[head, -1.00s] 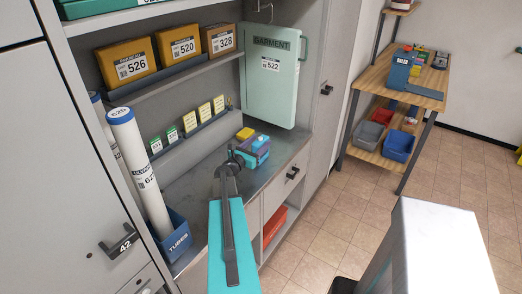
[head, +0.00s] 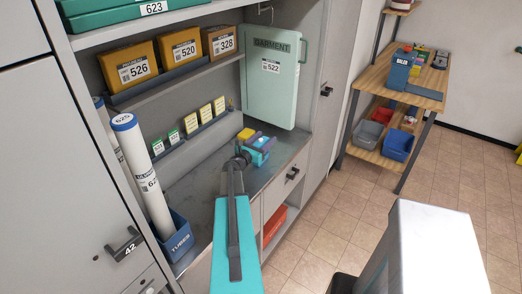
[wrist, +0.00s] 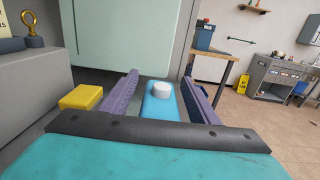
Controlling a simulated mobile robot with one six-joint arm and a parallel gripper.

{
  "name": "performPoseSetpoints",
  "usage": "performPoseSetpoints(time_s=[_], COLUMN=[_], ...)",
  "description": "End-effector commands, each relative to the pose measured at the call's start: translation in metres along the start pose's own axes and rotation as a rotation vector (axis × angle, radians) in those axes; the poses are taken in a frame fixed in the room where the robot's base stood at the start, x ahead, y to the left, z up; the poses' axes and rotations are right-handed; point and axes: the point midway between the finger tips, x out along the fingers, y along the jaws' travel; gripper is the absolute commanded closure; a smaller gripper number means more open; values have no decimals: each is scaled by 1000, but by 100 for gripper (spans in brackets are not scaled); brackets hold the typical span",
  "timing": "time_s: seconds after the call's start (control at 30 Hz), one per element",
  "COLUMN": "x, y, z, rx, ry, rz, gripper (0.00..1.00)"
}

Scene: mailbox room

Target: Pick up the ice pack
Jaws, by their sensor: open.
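The ice pack, a light blue block with a round white cap, shows in the wrist view (wrist: 160,104) between the two purple fingers of my gripper (wrist: 160,78). Small gaps show on both sides of it, and the fingers are apart. In the head view my gripper (head: 262,142) is low over the grey counter (head: 213,185), with a bit of blue between and below its fingers. My arm hides part of this spot, so I cannot tell how far down the fingers reach beside the pack.
A yellow block (wrist: 82,97) stands just left of the fingers. A pale green garment case (head: 270,75) hangs behind. Small yellow and green cards (head: 205,112) line a ledge. Tubes stand in a blue bin (head: 177,238) at left. Open tiled floor (head: 320,220) lies right.

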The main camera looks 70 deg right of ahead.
Motion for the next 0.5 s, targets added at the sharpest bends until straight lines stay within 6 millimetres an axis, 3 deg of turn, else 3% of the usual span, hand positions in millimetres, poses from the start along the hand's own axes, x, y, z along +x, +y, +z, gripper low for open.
performPoseSetpoints(time_s=[0.13, 0.5], x=[10, 10], y=[-1, -1], z=[0, 0], rx=[0, 0], ry=[0, 0], rz=[-2, -1], gripper=[45, 45])
